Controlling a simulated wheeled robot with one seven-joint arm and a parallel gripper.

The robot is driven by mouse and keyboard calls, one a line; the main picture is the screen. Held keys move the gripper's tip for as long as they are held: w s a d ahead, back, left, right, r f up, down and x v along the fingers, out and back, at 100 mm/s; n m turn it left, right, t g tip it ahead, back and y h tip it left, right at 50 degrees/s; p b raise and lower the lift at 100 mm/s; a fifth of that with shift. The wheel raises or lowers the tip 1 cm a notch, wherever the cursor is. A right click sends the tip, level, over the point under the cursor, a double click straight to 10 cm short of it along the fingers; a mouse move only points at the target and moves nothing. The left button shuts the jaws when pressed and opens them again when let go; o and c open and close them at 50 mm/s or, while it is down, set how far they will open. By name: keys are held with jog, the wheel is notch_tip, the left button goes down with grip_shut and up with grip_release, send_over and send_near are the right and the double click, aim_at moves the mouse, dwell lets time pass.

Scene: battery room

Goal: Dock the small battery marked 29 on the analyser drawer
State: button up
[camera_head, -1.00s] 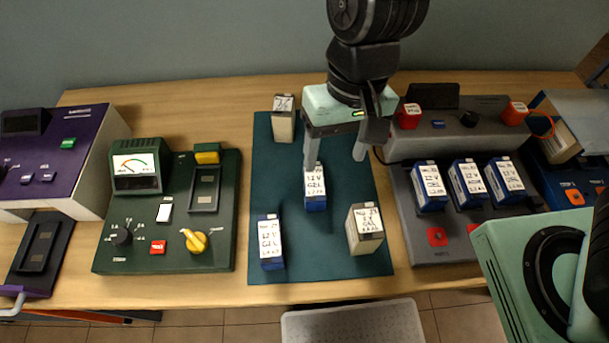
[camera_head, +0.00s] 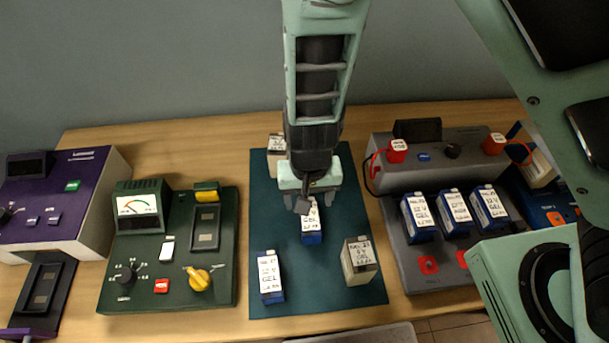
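Several small batteries stand on a dark teal mat (camera_head: 335,285): a blue one (camera_head: 312,228) in the middle, a blue one (camera_head: 270,278) at front left, a beige one (camera_head: 358,262) at front right and a beige one (camera_head: 276,150) at the back. Their numbers are too small to read surely, so I cannot tell which is 29. My gripper (camera_head: 314,198) is just above the middle blue battery, partly covering it. Its fingers are seen nearly edge-on; their gap and any contact are unclear. The purple analyser (camera_head: 75,195) stands at far left, its dark drawer (camera_head: 62,275) extended with an empty-looking recess.
A green tester (camera_head: 140,275) with a meter, yellow knob and empty slot stands between analyser and mat. Right of the mat, a grey charger (camera_head: 420,262) holds three blue batteries. A blue device (camera_head: 548,205) is partly hidden by my arm at right.

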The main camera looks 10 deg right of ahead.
aim_at(309, 217)
notch_tip(309, 217, down, 8)
jog(key=shift+s+d+f+p, duration=0.1)
jog(key=shift+s+p, duration=0.05)
jog(key=shift+p, duration=0.15)
grip_shut()
notch_tip(309, 217, up, 10)
jog(key=shift+r, duration=0.1)
dwell(0.7)
